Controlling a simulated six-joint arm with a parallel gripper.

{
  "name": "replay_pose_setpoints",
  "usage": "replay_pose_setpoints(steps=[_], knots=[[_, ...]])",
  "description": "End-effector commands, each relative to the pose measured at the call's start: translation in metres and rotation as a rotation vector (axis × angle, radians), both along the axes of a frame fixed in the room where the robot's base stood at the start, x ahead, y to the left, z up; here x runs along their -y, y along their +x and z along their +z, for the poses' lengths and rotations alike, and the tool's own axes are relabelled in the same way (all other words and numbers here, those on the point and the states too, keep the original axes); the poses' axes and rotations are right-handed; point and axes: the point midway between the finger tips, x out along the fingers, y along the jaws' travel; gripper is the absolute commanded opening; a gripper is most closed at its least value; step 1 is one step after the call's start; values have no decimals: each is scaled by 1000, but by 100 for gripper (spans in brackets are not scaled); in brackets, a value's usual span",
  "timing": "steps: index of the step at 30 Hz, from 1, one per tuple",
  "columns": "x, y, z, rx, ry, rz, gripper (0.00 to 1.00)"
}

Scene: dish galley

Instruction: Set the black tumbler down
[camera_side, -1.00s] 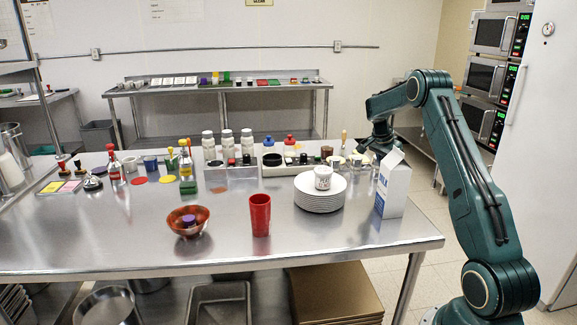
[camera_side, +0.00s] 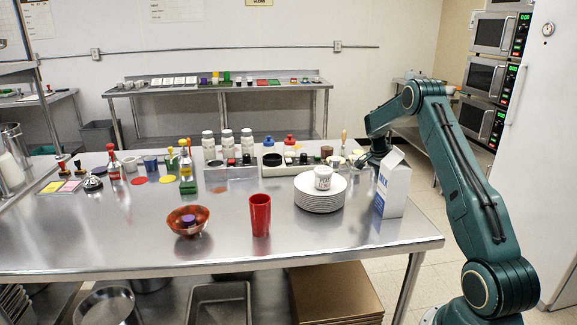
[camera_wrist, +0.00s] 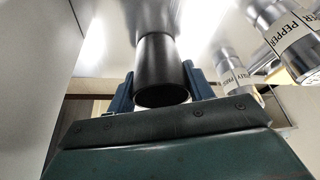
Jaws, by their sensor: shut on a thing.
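The black tumbler (camera_wrist: 161,72) is between the blue fingers of my gripper (camera_wrist: 160,88) in the wrist view. The fingers are shut on its sides. Its round end faces the camera and its far end is toward the shiny steel table. I cannot tell whether it touches the steel. In the side view my gripper (camera_side: 369,160) is low over the table's far right part, behind the milk carton (camera_side: 392,185). The tumbler cannot be made out there.
A stack of white plates (camera_side: 320,197) with a white cup (camera_side: 323,178) on top stands left of the carton. A red tumbler (camera_side: 260,214) and a patterned bowl (camera_side: 181,226) stand nearer the front. Labelled shakers (camera_wrist: 292,38) are at the right in the wrist view.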

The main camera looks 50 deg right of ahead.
Motion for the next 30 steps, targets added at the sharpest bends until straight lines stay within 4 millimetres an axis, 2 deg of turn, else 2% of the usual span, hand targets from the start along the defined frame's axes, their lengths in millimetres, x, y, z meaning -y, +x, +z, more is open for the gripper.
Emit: replay_pose_setpoints(steps=[8, 9, 11, 12, 23, 30], knots=[[0, 0, -3, 0, 0, 1, 29], [0, 0, -3, 0, 0, 1, 60], [0, 0, -3, 0, 0, 1, 71], [0, 0, -3, 0, 0, 1, 74], [0, 0, 0, 1, 0, 0, 74], [-5, 3, 15, 1, -2, 3, 74]])
